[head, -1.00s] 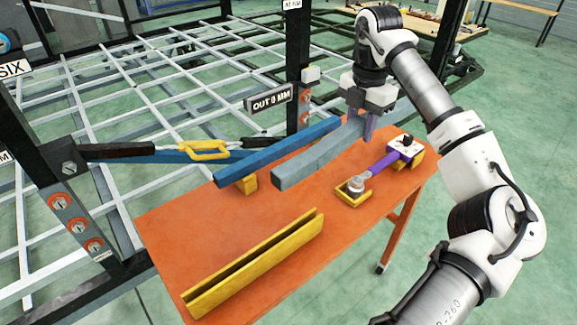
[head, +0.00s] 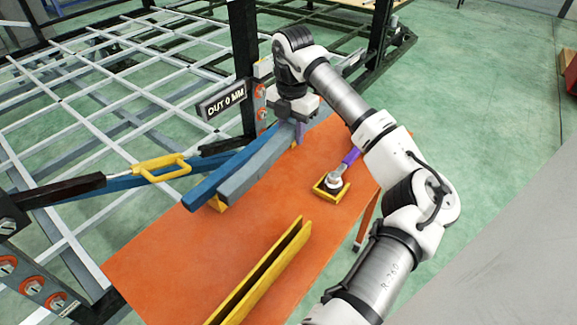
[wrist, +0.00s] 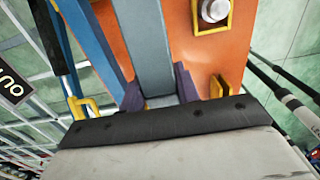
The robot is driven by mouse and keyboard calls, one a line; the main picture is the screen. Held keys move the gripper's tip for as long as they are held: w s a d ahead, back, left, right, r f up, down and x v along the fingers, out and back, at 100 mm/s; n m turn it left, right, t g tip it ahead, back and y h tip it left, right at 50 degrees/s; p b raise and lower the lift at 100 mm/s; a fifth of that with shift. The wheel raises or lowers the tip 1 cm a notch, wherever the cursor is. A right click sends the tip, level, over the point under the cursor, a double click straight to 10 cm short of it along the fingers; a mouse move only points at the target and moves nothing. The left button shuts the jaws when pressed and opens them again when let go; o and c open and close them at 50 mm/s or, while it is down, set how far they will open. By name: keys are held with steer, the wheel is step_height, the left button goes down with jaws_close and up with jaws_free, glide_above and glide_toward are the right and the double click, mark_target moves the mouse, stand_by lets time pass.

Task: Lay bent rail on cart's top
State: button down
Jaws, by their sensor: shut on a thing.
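A long grey rail (head: 255,168), seemingly the bent one, lies along a blue rail (head: 222,172) over the orange cart's top (head: 150,262). My gripper (head: 298,130) is shut on the grey rail near its far end. In the wrist view the grey rail (wrist: 148,40) runs between my purple fingers (wrist: 158,92), with the blue rail (wrist: 95,40) close on its left. Whether the two rails touch, and whether the grey rail rests on the cart or hangs just above it, I cannot tell.
A yellow channel (head: 262,275) lies at the cart's front. A purple-handled tool (head: 338,176) sits in a yellow holder on the right. Orange surface is bare at front left.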

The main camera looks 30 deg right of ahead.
step_height(320, 180, down, 13)
steer(key=p, duration=0.2)
steer(key=shift+r+p, duration=0.2)
steer(key=shift+p, duration=0.1)
steer(key=shift+f, duration=0.2)
steer(key=c, duration=1)
jaws_free()
step_height(320, 180, up, 12)
steer(key=b, duration=0.3)
steer(key=shift+r+b, duration=0.15)
steer(key=shift+b, duration=0.15)
